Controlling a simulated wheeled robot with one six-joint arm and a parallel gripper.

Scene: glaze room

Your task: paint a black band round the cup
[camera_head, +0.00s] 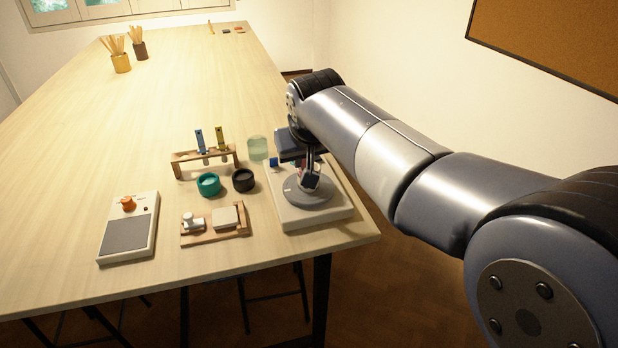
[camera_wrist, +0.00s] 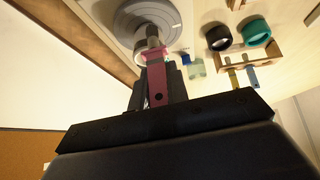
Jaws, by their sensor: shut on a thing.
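My gripper (camera_head: 309,172) is over the grey disc (camera_head: 325,195) of the white banding wheel at the table's right end. In the wrist view my gripper (camera_wrist: 158,95) is shut on a brush with a pinkish-red handle (camera_wrist: 157,82). The brush points toward the disc (camera_wrist: 130,18). A small pale shape, which may be the cup (camera_wrist: 142,57), shows beside the brush over the disc. Its sides are mostly hidden by the brush and gripper, and I cannot tell whether the brush touches it or whether any band is on it. The black pot (camera_head: 243,180) stands left of the wheel.
A teal pot (camera_head: 209,184) is beside the black one. Behind them are a wooden rack (camera_head: 187,157) with yellow and blue brushes and a greenish glass jar (camera_head: 257,149). A wooden tray (camera_head: 214,234) and a flat white device (camera_head: 143,205) stand in front. The table's middle is clear.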

